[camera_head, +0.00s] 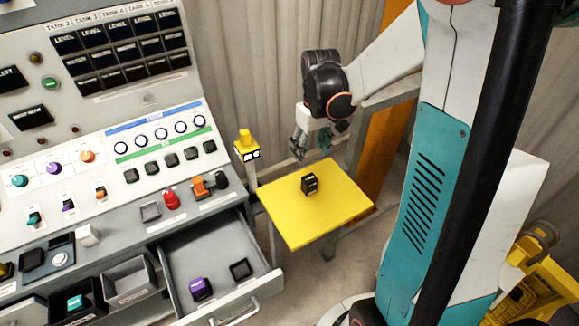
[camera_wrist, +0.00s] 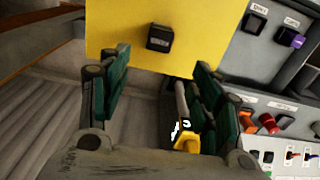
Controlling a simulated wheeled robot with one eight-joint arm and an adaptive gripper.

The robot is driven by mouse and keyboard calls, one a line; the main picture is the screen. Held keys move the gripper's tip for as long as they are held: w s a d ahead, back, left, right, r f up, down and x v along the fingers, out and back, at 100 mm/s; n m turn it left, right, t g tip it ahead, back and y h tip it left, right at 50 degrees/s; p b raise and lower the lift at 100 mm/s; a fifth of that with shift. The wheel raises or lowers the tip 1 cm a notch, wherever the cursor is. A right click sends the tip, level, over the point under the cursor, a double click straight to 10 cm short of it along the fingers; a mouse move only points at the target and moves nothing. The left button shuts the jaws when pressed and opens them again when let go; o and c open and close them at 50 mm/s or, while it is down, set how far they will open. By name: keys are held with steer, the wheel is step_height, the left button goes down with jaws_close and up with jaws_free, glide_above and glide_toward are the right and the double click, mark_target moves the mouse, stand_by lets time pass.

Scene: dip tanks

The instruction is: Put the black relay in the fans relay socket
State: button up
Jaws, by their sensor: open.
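The black relay (camera_head: 310,184) stands on the yellow tabletop (camera_head: 290,222), near its middle. It also shows in the wrist view (camera_wrist: 159,39) at the top, with a pale label on it. My gripper (camera_head: 313,148) is open and empty, above and behind the relay and apart from it. In the wrist view my green-padded fingers (camera_wrist: 160,75) are spread wide, with the relay beyond them. The open drawer (camera_head: 262,279) of the console holds a purple relay (camera_head: 201,288) and a black square socket-like piece (camera_head: 241,269). I cannot read which socket is marked fans.
The grey console (camera_head: 60,200) with knobs and switches fills the left. A yellow-topped post (camera_head: 246,147) stands between console and table, close to my gripper. Red (camera_head: 171,200) and orange (camera_head: 199,187) parts sit on the console ledge.

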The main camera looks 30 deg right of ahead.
steer(key=b, duration=0.3)
glide_above(310, 178)
steer(key=f, duration=0.7)
steer(key=shift+w+f, duration=0.1)
steer(key=shift+w, duration=0.1)
steer(key=shift+s+f+b, duration=0.2)
steer(key=shift+f+b, duration=1.3)
steer(key=shift+f, duration=1.65)
steer(key=shift+a, duration=0.1)
steer(key=shift+r, duration=0.1)
steer(key=shift+c, duration=0.3)
steer(key=c, duration=1.2)
steer(key=shift+r, duration=0.1)
